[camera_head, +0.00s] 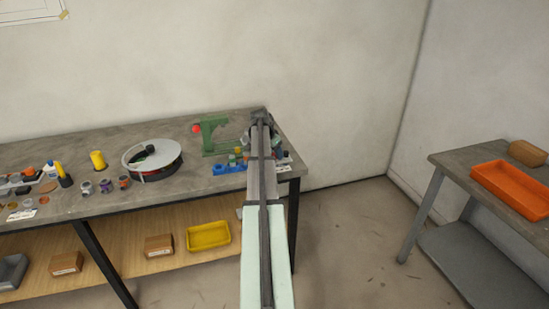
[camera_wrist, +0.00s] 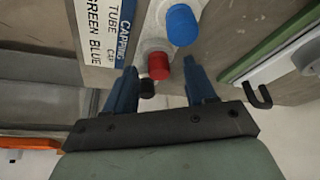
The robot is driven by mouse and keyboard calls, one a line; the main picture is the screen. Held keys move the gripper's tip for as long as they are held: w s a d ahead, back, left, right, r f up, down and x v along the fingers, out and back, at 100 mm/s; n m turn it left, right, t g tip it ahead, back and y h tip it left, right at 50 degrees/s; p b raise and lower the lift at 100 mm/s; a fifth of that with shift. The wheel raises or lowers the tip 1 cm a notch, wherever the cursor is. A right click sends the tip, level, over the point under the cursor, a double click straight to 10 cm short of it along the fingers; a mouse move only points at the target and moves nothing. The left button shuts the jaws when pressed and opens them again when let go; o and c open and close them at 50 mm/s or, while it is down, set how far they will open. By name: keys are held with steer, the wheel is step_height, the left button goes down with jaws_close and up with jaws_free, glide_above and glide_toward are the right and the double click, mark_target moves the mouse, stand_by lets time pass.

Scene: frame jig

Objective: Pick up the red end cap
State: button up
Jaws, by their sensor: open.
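The red end cap (camera_wrist: 159,66) shows in the wrist view, in a pale holder strip between a blue cap (camera_wrist: 182,25) and a black cap (camera_wrist: 147,88). My gripper (camera_wrist: 160,72) is open, with one blue finger to each side of the red cap in the picture. I cannot tell whether either finger touches it. In the head view my gripper end (camera_head: 262,118) is at the right end of the workbench, and my arm hides much of that spot. I cannot make out the red end cap there.
A label plate (camera_wrist: 105,30) lies left of the caps. On the workbench (camera_head: 110,133) stand a green frame (camera_head: 213,135) with a red ball, a blue block (camera_head: 228,169) and a round turntable (camera_head: 152,153). An orange tray (camera_head: 505,183) is on the right table.

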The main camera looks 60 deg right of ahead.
mark_target(274, 154)
jaws_close()
stand_by(0.3)
step_height(274, 154, up, 12)
stand_by(1.0)
steer(key=w+d, duration=0.3)
steer(key=w, duration=0.6)
steer(key=w+d, duration=0.3)
steer(key=w, duration=0.6)
steer(key=shift+d+r, duration=0.3)
steer(key=shift+r, duration=0.15)
